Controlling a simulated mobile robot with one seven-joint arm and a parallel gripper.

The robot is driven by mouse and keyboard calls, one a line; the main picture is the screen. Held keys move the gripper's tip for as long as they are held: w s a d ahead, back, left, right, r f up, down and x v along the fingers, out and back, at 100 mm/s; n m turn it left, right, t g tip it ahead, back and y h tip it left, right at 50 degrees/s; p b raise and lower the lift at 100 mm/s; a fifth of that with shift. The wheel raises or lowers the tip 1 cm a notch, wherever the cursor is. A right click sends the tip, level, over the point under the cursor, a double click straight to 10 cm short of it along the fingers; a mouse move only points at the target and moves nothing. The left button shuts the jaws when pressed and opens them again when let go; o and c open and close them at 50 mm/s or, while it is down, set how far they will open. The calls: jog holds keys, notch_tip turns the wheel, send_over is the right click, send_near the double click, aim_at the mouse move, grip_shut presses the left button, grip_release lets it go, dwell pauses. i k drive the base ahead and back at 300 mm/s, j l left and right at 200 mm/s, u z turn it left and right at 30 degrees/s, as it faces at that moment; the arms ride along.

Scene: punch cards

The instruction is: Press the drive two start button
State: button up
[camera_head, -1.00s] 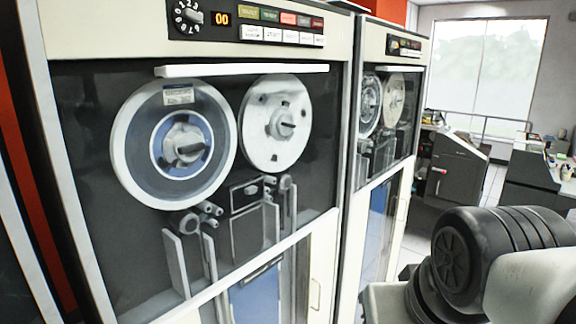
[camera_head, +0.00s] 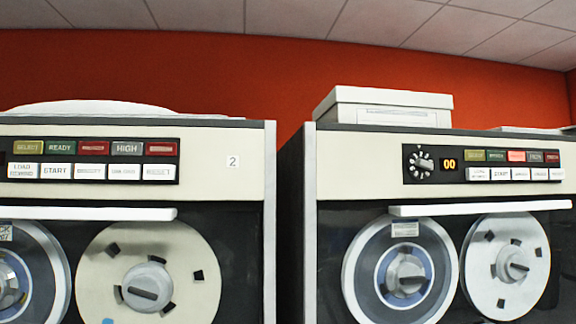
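A cream tape drive (camera_head: 225,185) fills the left side, with a small "2" label (camera_head: 233,161) at the right of its panel. Its START button (camera_head: 56,171) is white, in the lower row beside LOAD (camera_head: 24,171). Above that row are coloured keys, including a green READY key (camera_head: 61,147). A second tape drive (camera_head: 350,180) stands to the right, with its own smaller white START button (camera_head: 501,174). My gripper is not in view, so its state and its distance from the buttons are hidden.
A narrow dark gap (camera_head: 290,220) separates the two drives. White bars (camera_head: 85,214) jut out above the reels (camera_head: 150,270). A white box (camera_head: 385,105) sits on the right drive. An orange wall (camera_head: 250,75) stands behind.

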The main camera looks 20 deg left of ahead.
aim_at(48, 170)
jog(key=u, duration=2.3)
